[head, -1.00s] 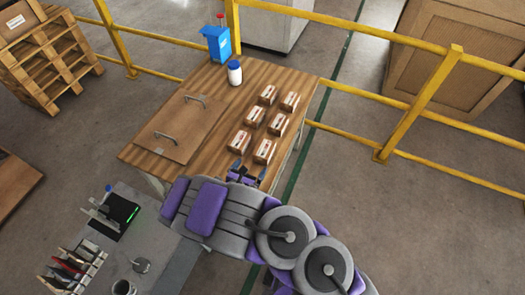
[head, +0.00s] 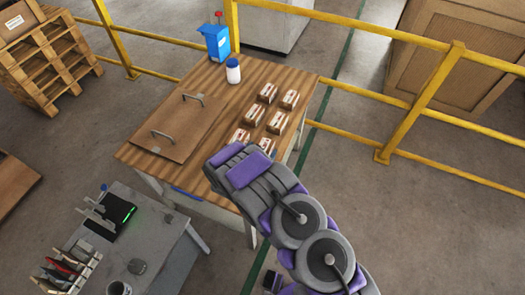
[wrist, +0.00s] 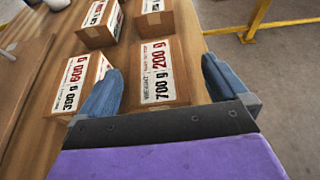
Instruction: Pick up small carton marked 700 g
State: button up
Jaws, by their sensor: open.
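In the wrist view a small brown carton (wrist: 165,75) has a white label reading 700 g in black and 200 g in red. My gripper (wrist: 161,65) is open, with one blue-grey finger on each side of this carton in the picture. I cannot tell whether the fingers are level with it or above it. In the head view this carton (head: 266,145) appears to be the front right one, partly hidden by my arm.
A carton marked 300 g and 600 g (wrist: 75,85) is close beside the left finger. Several more cartons (head: 277,122) stand behind. Yellow rails (head: 420,100) run behind.

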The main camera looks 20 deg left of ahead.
aim_at(263, 146)
jog(key=shift+a+b+x, duration=0.2)
jog(key=shift+b+x, duration=0.15)
jog(key=shift+x, duration=0.8)
jog(key=shift+a+b+x, duration=0.25)
jog(key=shift+b+x, duration=0.05)
jog(key=shift+x, duration=0.85)
jog(key=shift+f, duration=0.1)
jog(key=shift+d, duration=0.1)
jog(key=shift+c, duration=0.3)
jog(key=shift+c, duration=0.7)
jog(key=c, duration=1.4)
